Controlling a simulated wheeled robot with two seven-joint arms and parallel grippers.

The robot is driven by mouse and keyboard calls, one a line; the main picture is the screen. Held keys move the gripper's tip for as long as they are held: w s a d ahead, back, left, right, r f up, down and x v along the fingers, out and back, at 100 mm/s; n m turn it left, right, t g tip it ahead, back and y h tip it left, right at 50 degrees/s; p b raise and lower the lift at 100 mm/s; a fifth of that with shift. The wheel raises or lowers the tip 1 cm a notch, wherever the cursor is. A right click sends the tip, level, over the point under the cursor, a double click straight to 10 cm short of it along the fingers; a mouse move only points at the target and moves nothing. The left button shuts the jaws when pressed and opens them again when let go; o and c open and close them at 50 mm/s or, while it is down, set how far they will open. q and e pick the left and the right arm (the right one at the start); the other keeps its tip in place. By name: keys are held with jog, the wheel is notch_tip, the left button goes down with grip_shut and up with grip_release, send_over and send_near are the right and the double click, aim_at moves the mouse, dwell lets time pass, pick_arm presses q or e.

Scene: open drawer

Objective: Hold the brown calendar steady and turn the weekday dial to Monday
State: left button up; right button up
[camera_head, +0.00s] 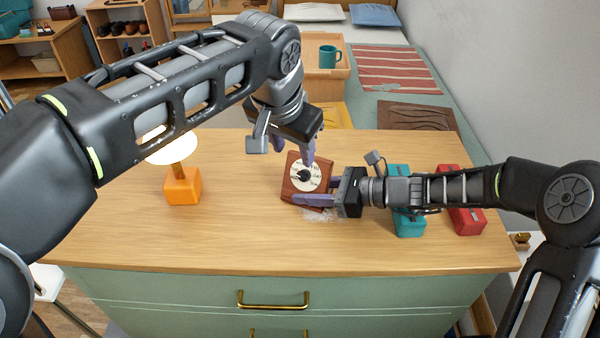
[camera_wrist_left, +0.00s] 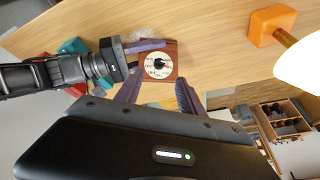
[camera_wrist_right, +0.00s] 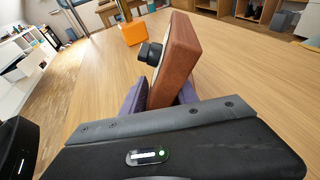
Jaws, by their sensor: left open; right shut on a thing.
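The brown calendar (camera_head: 294,190) stands on the wooden dresser top, a little tilted. Its pale round weekday dial (camera_head: 316,182) has a black knob (camera_head: 304,175) in the middle; the lettering is too small to read. It also shows in the left wrist view (camera_wrist_left: 172,48), and from its edge in the right wrist view (camera_wrist_right: 180,50). My right gripper (camera_head: 318,201) is shut on the calendar's lower part from the right. My left gripper (camera_head: 292,147) is open above and behind the calendar, fingers pointing down, apart from the knob.
An orange lamp (camera_head: 182,188) stands to the left. A teal box (camera_head: 409,222) and a red box (camera_head: 467,219) stand to the right, by my right arm. A clear crumpled thing (camera_head: 322,215) lies before the calendar. The dresser top's front left is free.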

aim_at(300, 176)
pick_arm(q)
jog(key=shift+w+f, duration=0.1)
jog(key=shift+f, duration=0.05)
jog(key=x, duration=1.1)
jog(key=shift+w+f, duration=0.2)
jog(key=shift+f, duration=0.15)
jog(key=shift+c, duration=0.3)
grip_shut()
